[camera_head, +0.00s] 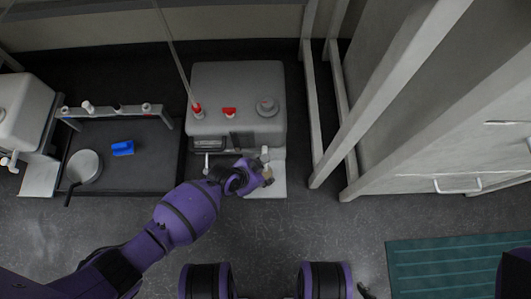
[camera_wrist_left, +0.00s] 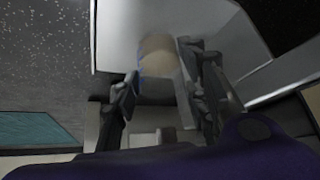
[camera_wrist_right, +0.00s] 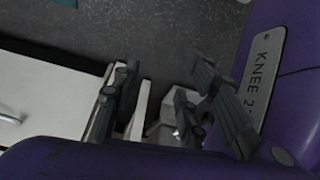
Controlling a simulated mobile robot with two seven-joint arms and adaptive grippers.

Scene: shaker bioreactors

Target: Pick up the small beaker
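The small beaker (camera_wrist_left: 158,56) shows in the left wrist view as a pale tan cylinder between the fingers of my left gripper (camera_wrist_left: 160,82). The fingers stand closer together than those of my right gripper and lie against its two sides. In the head view the beaker (camera_head: 267,175) is a small tan spot at the tip of my left gripper (camera_head: 262,170), partly hidden by the fingers. It is over the pale plate (camera_head: 276,189) in front of the grey machine; I cannot tell whether it touches the plate. My right gripper (camera_wrist_right: 165,85) is open and empty.
The grey machine (camera_head: 237,88) with red and grey knobs stands right behind the left gripper. To the left are a dark tray station (camera_head: 140,165) with a blue item (camera_head: 123,148) and a round pan (camera_head: 84,166). A pale frame and cabinet (camera_head: 430,110) stand on the right.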

